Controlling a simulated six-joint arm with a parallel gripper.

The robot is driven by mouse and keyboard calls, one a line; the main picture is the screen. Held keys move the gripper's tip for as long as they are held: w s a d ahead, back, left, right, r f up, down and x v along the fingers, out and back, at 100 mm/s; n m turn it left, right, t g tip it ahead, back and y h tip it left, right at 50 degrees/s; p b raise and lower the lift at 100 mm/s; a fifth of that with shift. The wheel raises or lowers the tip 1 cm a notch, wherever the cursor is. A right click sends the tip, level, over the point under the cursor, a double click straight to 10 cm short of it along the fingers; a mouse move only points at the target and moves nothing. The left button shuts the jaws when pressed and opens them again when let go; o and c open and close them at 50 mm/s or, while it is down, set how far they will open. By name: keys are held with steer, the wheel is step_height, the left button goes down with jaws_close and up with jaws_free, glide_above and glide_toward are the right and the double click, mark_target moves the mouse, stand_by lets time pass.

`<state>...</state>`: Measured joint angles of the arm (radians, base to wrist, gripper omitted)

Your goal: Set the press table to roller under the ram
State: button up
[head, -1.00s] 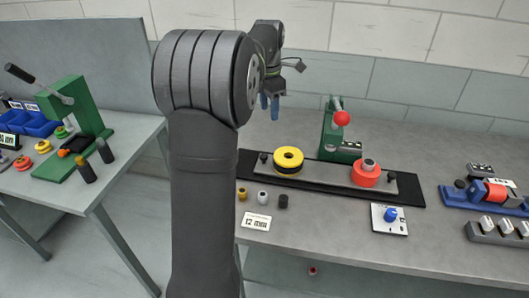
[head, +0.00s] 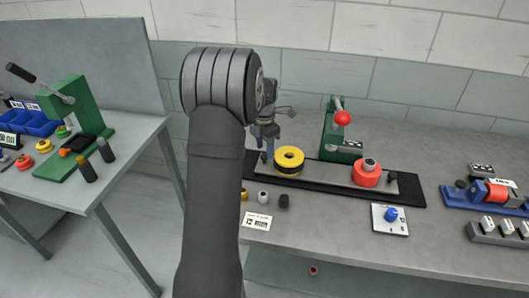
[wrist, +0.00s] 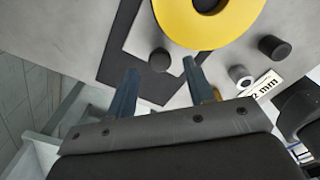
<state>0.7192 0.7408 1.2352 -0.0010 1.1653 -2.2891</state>
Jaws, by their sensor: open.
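The press table is a grey slide plate (head: 326,172) on a black base strip (head: 408,190). A yellow-and-black roller (head: 289,160) sits on its left part, and a red roller (head: 366,174) with a grey top on its right part. The green press (head: 340,135) with a red ball handle stands behind the plate, between the rollers. My gripper (head: 266,151) is open and empty, pointing down at the plate's left end. In the wrist view, a black knob (wrist: 160,60) on the plate end appears between my fingertips (wrist: 160,67); whether they straddle it in height is unclear.
Small cylinders, including a grey one (head: 263,197) and a black one (head: 283,201), stand in front with a 12 mm label (head: 256,221). A blue selector knob (head: 390,214) is front right. A blue fixture (head: 470,197) lies farther right. The left table (head: 85,205) is separate.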

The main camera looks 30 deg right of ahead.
steer(key=shift+f, duration=1.3)
jaws_close()
steer(key=w+a, duration=0.9)
steer(key=shift+w+a, duration=0.3)
steer(key=shift+c, duration=0.5)
jaws_free()
steer(key=shift+w+a, duration=0.1)
steer(key=shift+o, duration=0.5)
